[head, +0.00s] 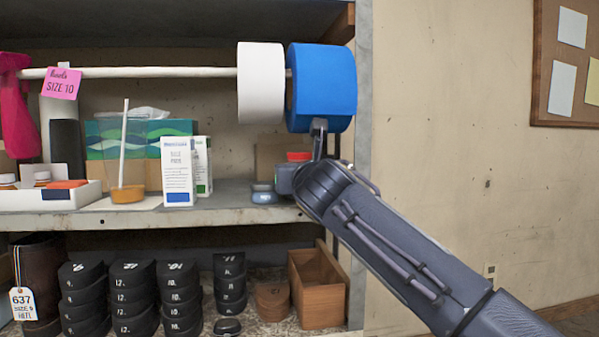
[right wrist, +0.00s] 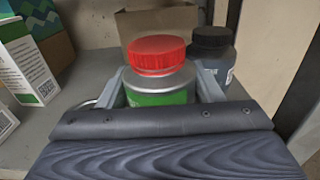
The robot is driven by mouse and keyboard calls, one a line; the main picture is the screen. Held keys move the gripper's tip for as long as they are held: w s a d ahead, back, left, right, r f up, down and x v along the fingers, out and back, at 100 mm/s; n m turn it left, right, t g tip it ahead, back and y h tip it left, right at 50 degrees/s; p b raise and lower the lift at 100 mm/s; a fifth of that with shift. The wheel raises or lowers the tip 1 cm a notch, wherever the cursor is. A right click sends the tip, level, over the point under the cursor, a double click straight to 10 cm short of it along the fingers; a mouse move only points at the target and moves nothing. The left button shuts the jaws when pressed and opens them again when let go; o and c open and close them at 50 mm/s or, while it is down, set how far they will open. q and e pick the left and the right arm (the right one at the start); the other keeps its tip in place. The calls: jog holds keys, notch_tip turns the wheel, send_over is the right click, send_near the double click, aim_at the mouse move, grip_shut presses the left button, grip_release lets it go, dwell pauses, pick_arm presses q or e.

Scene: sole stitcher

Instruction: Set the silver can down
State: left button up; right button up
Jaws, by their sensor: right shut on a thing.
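The silver can (right wrist: 155,79) has a red cap and a green label. It stands upright between the fingers of my right gripper (right wrist: 165,88) in the right wrist view, with its lower part hidden by the gripper body. My right gripper (head: 290,178) is shut on the can there. I cannot tell whether the can's base touches the shelf. My left gripper is not in either view.
A dark bottle (right wrist: 211,54) stands just right of the can, with a cardboard box (right wrist: 155,26) behind. White-and-green cartons (right wrist: 27,68) stand to the left. Blue (head: 325,85) and white (head: 260,84) rolls hang above.

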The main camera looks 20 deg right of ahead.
jog(key=shift+f, duration=0.1)
jog(key=o, duration=1.3)
jog(key=shift+c, duration=0.2)
jog(key=b+v, duration=0.3)
jog(key=v, duration=0.9)
jog(key=s+d+f+m+g+y, duration=0.1)
jog(key=s+f+m+g+y, duration=0.2)
jog(key=f+m, duration=0.75)
jog(key=s+d+f+m+g, duration=0.2)
jog(key=s+f+m+g, duration=0.25)
jog(key=f, duration=1.15)
jog(key=s+a+f+m+g+y, duration=0.2)
jog(key=s+a+f+m, duration=0.2)
jog(key=s+f+m, duration=0.4)
jog(key=s+a+f+m+g+y, duration=0.2)
jog(key=s+f+m, duration=0.6)
jog(key=f+m, duration=0.4)
jog(key=shift+a+f+y, duration=0.3)
jog(key=shift+a+y, duration=0.3)
jog(key=shift+a, duration=0.3)
